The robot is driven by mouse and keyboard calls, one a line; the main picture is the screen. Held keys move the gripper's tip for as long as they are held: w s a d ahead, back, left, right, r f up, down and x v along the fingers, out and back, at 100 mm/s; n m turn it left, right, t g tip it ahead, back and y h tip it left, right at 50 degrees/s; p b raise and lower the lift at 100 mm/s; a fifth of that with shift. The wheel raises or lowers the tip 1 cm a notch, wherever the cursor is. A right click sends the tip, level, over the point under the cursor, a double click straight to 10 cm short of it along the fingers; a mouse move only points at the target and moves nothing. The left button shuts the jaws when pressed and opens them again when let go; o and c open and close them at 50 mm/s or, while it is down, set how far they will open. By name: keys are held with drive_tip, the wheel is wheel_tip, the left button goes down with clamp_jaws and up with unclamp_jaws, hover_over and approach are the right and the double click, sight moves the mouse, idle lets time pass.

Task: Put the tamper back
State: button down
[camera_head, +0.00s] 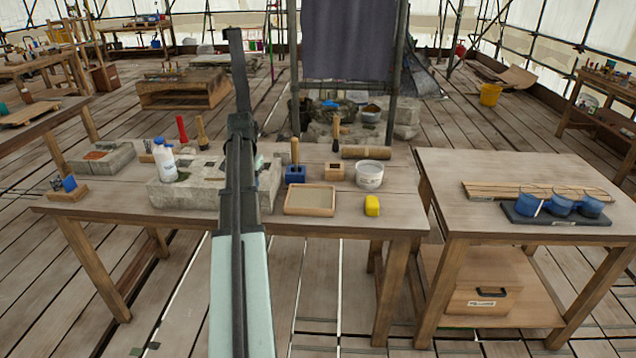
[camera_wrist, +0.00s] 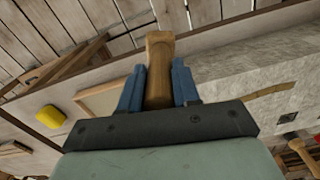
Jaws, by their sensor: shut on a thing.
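In the wrist view, the blue fingers of my gripper (camera_wrist: 158,80) are shut on a wooden piece (camera_wrist: 159,50), which I take to be the tamper. It is wide at its outer end and narrower between the fingers. The floor and the table's edge show beyond it. In the head view my arm hides the gripper and the held piece. A small wooden block with a dark opening (camera_head: 335,171) stands on the middle table. A blue block (camera_head: 295,175) with an upright wooden handle (camera_head: 295,150) stands left of it. I cannot tell which is the tamper's place.
On the middle table (camera_head: 395,215) are a stone block (camera_head: 185,195), a white bottle (camera_head: 164,160), a shallow wooden tray (camera_head: 310,200), a yellow sponge (camera_head: 372,206), a white tub (camera_head: 369,175) and a wooden roller (camera_head: 366,153). Blue cups (camera_head: 560,204) stand on the right table.

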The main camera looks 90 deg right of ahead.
drive_tip(key=s+d+r+m, duration=0.1)
drive_tip(key=s+d+m, duration=0.15)
drive_tip(key=s, duration=0.65)
drive_tip(key=s+d+r+n, duration=0.2)
drive_tip(key=s+d, duration=0.1)
drive_tip(key=d, duration=0.5)
drive_tip(key=s+d+r+n, duration=0.2)
drive_tip(key=s+d, duration=0.2)
drive_tip(key=d, duration=0.5)
drive_tip(key=s+d+r+n, duration=0.2)
drive_tip(key=s+d, duration=0.1)
drive_tip(key=d, duration=0.5)
wheel_tip(320, 180, down, 10)
drive_tip(key=shift+r, duration=0.2)
drive_tip(key=shift+f, duration=0.1)
drive_tip(key=c, duration=0.8)
unclamp_jaws()
drive_tip(key=shift+d, duration=0.1)
wheel_tip(320, 180, up, 12)
drive_tip(key=shift+w, duration=0.1)
